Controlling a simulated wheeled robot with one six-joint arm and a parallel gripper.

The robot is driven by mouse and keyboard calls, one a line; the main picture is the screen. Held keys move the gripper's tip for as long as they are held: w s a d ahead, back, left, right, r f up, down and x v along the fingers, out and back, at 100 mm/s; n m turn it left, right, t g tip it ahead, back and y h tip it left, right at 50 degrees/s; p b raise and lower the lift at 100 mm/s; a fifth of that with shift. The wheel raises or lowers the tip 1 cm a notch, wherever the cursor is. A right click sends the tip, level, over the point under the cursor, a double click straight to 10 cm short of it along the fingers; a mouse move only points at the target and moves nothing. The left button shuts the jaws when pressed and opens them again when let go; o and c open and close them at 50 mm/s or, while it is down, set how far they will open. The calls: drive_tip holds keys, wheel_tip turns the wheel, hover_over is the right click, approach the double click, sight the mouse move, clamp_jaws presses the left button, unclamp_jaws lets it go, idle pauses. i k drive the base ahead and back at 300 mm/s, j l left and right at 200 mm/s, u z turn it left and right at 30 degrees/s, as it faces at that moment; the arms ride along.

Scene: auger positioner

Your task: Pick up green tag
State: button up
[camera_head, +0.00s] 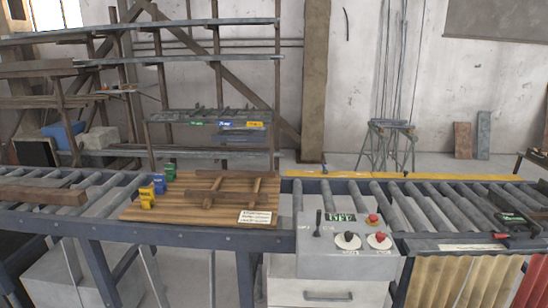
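The green tag (170,172) is a small upright piece on the roller conveyor, at the back left corner of a wooden board. It is the farthest of a slanting row, behind a blue tag (159,184) and a yellow tag (147,198). All three look upright and have pale markings too small to read. The green tag is in plain view, with nothing in front of its upper part. My gripper is not in view.
The slatted wooden board (200,211) carries wooden bars (222,190) and a white text card (254,217). A grey control box (347,235) with knobs and a red button stands to its right. A rack behind bears green, blue and yellow labels (228,124).

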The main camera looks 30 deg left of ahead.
sight(170, 169)
drive_tip(key=u, duration=2.05)
